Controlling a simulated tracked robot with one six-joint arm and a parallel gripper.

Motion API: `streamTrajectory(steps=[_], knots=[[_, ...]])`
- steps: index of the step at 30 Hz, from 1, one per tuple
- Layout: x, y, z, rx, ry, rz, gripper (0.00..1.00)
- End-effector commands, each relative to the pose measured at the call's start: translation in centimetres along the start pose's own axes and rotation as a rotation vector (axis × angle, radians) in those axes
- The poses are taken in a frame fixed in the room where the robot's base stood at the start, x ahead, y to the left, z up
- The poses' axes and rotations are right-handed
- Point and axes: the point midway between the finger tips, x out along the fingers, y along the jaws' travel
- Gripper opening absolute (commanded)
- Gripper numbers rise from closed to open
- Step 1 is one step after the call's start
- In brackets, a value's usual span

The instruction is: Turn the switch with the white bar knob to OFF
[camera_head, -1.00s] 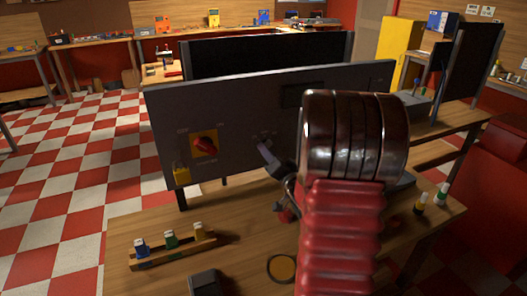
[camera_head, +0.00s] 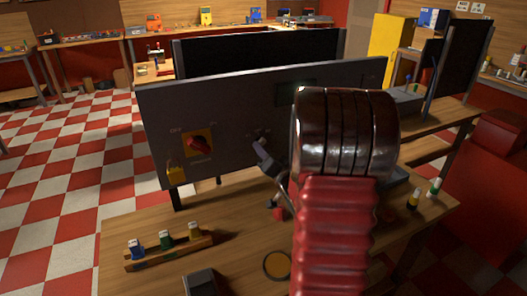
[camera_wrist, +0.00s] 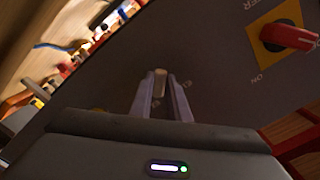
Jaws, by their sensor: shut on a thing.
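The white bar knob (camera_wrist: 160,77) shows as a pale upright bar between my fingertips in the wrist view. My gripper (camera_wrist: 160,88) is shut on it, one finger on each side, close to the grey panel (camera_wrist: 215,60). Small pale marks lie on the panel beside the fingers, too blurred to read. In the head view my gripper (camera_head: 261,146) is at the middle of the panel (camera_head: 228,112), and the knob is mostly hidden there. I cannot tell which mark the knob points to.
A red rotary knob on a yellow plate (camera_head: 199,144) is left of my gripper, with a yellow padlock (camera_head: 175,170) below. A wooden rack (camera_head: 170,250) with several small bottles stands on the bench. My arm hides the panel's right part.

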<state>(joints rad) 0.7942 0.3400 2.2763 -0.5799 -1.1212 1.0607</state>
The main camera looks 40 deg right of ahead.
Motion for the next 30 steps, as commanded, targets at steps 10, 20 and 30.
streamTrajectory(steps=[10,20,30], knots=[[-0.15,0.36,0.02,-0.068,0.003,0.011,0.0],[-0.16,0.58,0.05,-0.288,0.0,0.012,0.0],[-0.18,0.83,-0.01,-0.573,-0.002,0.013,0.0]])
